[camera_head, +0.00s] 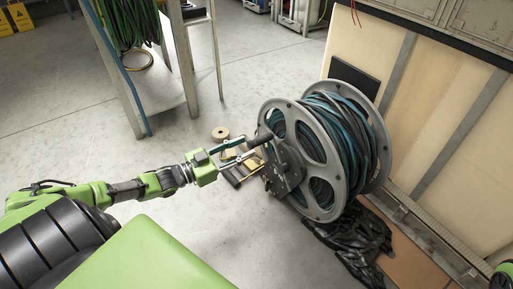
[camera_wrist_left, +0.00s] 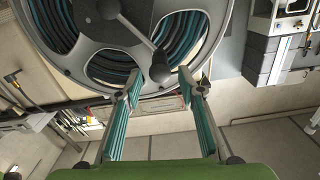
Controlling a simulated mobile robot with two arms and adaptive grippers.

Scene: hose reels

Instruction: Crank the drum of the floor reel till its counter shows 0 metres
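The floor reel (camera_head: 312,152) has grey flanges with round cut-outs and carries blue-green and black hose. Its crank handle (camera_head: 262,139) is a dark grip sticking out toward the left from the hub side. The handle's end lies between or just beyond the fingertips, with no clear contact on both sides. No readable counter shows. My right gripper is not in view.
A metal bench (camera_head: 180,60) with green hose stands at the upper left. A black plastic sheet (camera_head: 350,240) lies beneath the reel. A padded panel wall (camera_head: 440,110) stands close to its right. Floor at left is clear.

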